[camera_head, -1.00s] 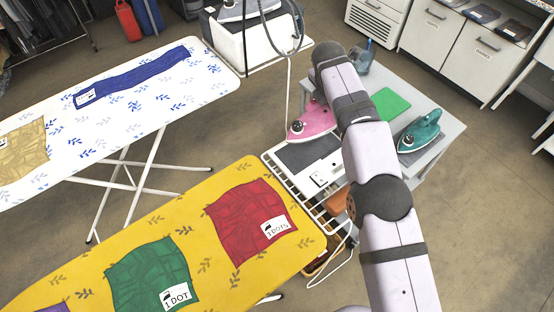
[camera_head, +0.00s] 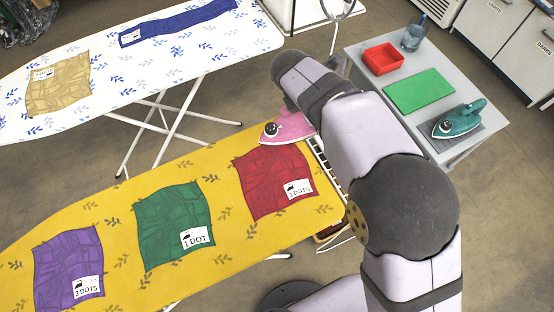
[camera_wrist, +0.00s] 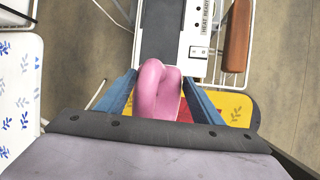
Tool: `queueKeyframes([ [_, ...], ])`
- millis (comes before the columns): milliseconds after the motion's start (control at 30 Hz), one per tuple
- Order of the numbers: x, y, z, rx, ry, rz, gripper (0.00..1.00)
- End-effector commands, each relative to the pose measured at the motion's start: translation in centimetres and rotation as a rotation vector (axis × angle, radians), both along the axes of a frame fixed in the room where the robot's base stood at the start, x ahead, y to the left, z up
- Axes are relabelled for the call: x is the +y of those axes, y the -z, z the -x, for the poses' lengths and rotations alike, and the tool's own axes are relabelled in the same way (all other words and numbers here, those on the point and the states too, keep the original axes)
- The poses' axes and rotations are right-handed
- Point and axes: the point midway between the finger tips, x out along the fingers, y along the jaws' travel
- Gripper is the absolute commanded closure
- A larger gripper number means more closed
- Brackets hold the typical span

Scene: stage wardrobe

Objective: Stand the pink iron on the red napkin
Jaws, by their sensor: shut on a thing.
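The pink iron (camera_head: 289,127) is at the far right edge of the yellow ironing board, just beyond the red napkin (camera_head: 268,178). It looks raised off its surface. In the wrist view my gripper (camera_wrist: 163,97) is shut on the pink handle (camera_wrist: 158,88), with a blue finger on each side. In the head view my arm hides the fingers. The red napkin lies flat with a white "3 DOTS" label. A bit of its red shows behind the handle in the wrist view.
Green (camera_head: 172,224) and purple (camera_head: 68,270) napkins lie further left on the yellow board (camera_head: 225,225). A teal iron (camera_head: 459,119), green mat (camera_head: 419,90) and red tray (camera_head: 383,58) are on the grey table. A white board (camera_head: 100,90) stands behind.

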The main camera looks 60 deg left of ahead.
Motion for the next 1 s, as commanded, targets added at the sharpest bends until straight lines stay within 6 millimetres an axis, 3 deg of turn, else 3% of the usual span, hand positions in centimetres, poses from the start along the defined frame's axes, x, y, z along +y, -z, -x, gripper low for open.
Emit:
queueKeyframes([
  [200,-2.8,0.0,4.3,0.003,-0.02,-0.005,0.66],
  [400,-4.5,0.3,6.3,0.007,-0.029,-0.007,0.66],
  [767,-5.3,0.9,7.0,0.01,-0.03,-0.006,0.66],
  [1000,-5.3,4.1,7.0,0.01,-0.031,-0.002,0.66],
])
